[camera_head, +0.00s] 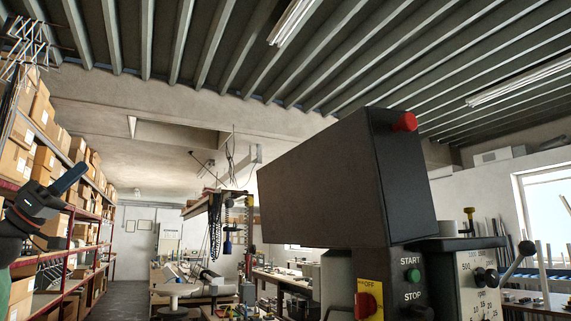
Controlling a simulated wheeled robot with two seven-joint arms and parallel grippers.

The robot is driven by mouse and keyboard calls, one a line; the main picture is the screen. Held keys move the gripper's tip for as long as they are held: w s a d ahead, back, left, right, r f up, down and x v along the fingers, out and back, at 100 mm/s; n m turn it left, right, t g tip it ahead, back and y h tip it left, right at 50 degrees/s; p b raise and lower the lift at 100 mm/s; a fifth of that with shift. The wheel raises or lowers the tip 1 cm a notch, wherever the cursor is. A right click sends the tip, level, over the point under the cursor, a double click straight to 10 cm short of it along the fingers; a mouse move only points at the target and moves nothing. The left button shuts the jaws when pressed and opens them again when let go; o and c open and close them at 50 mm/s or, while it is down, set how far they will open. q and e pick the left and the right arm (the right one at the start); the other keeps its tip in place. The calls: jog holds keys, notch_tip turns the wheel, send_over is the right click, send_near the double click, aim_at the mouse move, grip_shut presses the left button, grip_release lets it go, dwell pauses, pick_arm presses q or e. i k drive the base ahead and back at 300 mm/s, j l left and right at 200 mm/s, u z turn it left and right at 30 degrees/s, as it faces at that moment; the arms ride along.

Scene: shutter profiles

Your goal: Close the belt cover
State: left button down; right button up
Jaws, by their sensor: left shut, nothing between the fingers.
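The belt cover (320,190) is a large dark box on top of the drill press, right of the middle. A red knob (405,121) sticks out near the top of its front face. From this low angle I cannot tell how far it is open, and its top and far side are hidden. My left gripper (72,177) is at the left edge, with dark body and blue fingers, shut and empty. In the picture it is well to the left of the cover and apart from it. My right gripper is not in view.
Below the cover are START and STOP buttons (413,275), a yellow switch plate with a red knob (367,302) and a lever handle (524,249). Shelves with cardboard boxes (90,200) line the left. Workbenches stand farther back. The space between my left gripper and the cover looks open.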

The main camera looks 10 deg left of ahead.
aim_at(362, 180)
jog(key=i+l, duration=0.15)
jog(key=l, duration=0.2)
jog(key=i+l, duration=0.15)
jog(key=l, duration=0.25)
jog(key=i+l, duration=0.15)
jog(key=l, duration=0.2)
jog(key=i+l, duration=0.15)
jog(key=l, duration=0.2)
